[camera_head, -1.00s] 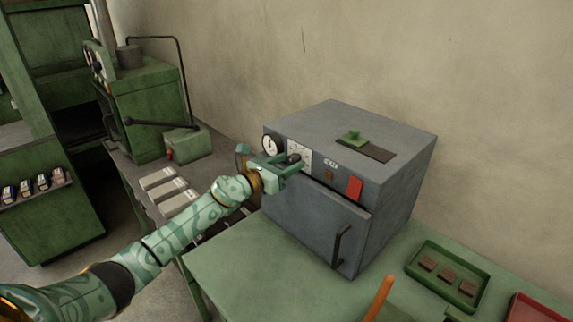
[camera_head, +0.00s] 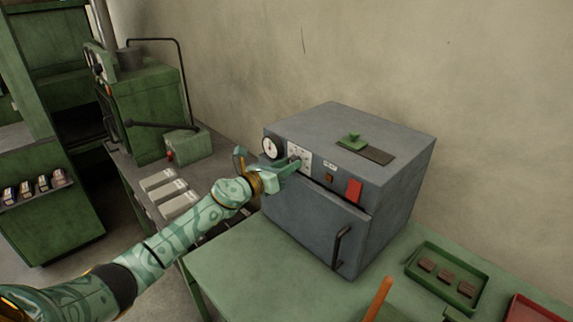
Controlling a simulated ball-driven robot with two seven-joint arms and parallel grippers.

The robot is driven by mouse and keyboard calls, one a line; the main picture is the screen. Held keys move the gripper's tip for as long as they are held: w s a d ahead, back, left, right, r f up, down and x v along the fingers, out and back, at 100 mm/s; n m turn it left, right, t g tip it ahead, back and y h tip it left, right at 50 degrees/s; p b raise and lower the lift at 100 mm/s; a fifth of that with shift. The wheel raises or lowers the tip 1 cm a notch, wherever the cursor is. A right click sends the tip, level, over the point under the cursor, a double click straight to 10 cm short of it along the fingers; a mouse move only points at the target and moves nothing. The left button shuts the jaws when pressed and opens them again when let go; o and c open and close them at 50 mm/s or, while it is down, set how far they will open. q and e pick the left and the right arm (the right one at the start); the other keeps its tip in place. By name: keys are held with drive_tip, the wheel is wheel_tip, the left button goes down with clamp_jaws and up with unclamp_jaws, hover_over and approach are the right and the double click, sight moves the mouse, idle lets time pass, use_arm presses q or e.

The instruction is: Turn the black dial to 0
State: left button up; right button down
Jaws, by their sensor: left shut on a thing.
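The black dial (camera_head: 295,158) sits on a white scale plate (camera_head: 303,152) on the front panel of the grey oven (camera_head: 350,135). My left gripper (camera_head: 290,164) is at the dial and shut on it, with its hand turned so that it covers part of the dial and the plate's lower left. The scale marks are too small to read, so the dial's setting cannot be told. My right gripper is not in view.
A round gauge (camera_head: 272,147) is left of the dial. A red switch (camera_head: 354,190) and the oven door handle (camera_head: 341,246) are to the right and below. A green tray (camera_head: 447,277) with brown blocks stands on the green table (camera_head: 240,270).

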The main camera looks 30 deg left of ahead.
use_arm(q)
drive_tip(key=n+p, duration=1)
drive_tip(key=n, duration=1.4)
drive_tip(key=shift+n, duration=0.3)
drive_tip(key=shift+f, duration=0.1)
drive_tip(key=o, duration=1)
drive_tip(key=shift+c, duration=0.2)
drive_tip(key=shift+s+a, duration=0.1)
drive_tip(key=shift+s, duration=0.05)
